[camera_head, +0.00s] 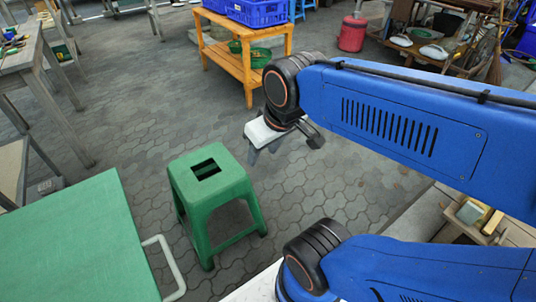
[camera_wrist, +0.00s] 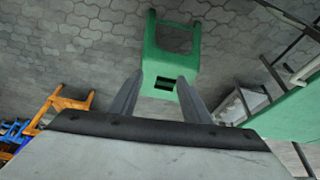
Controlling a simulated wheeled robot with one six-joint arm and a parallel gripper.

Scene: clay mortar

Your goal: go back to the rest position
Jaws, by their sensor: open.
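My gripper (camera_head: 262,146) hangs at the end of my blue arm, in the air to the right of the green stool in the head view. In the wrist view my gripper (camera_wrist: 158,98) shows two grey fingers spread apart, with nothing between them but the view of the stool beyond. The green stool (camera_head: 212,177) stands upright on the paved floor, with a rectangular hole in its seat. It also shows in the wrist view (camera_wrist: 172,62). The gripper is apart from it.
A green tabletop (camera_head: 75,245) with a pale handle is at the lower left. An orange wooden bench (camera_head: 232,58) carries blue crates (camera_head: 258,12) at the back. A red container (camera_head: 352,34) stands at the back right. Paved floor between them is clear.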

